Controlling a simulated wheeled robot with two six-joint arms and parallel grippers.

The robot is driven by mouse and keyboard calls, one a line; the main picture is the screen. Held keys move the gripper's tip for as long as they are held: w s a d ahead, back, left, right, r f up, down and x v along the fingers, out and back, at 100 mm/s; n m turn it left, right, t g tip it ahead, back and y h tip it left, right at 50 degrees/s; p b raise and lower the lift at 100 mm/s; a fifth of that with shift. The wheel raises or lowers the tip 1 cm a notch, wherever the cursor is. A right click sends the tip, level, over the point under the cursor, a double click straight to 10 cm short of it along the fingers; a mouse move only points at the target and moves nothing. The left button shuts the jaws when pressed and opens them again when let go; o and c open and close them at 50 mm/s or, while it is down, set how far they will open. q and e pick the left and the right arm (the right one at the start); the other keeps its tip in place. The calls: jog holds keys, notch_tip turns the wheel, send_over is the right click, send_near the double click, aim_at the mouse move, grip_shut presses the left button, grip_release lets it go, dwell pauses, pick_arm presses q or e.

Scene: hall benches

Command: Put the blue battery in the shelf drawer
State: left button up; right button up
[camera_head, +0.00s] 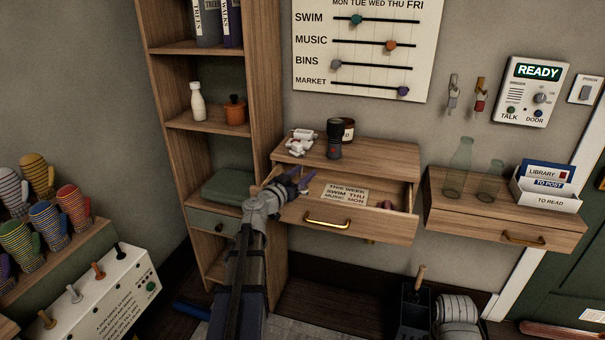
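My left gripper (299,179) reaches up from below to the left front corner of an open drawer (327,223) under a wooden wall shelf (380,155). Its two dark purplish fingers look spread apart, and I see nothing clearly held between them. I cannot make out a blue battery anywhere. The open drawer has a brass handle, a printed note (345,194) and small reddish items (411,208) at its right end. The tall shelf unit at left has its own small green-fronted drawer (213,222), which looks shut. My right gripper is not in view.
A second wall shelf (505,213) with glassware is at right. A bin (415,310) stands below. A knobbed panel (100,295) is lower left.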

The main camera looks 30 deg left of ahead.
pick_arm(q)
jog(key=shift+o, duration=1)
jog(key=shift+d+f, duration=0.2)
jog(key=shift+f, duration=0.05)
jog(key=shift+r+p, duration=0.4)
jog(key=shift+p, duration=0.1)
jog(key=shift+s+a, duration=0.1)
jog(key=s, duration=1.1)
jog(key=shift+s+a, duration=0.15)
jog(key=shift+a, duration=0.25)
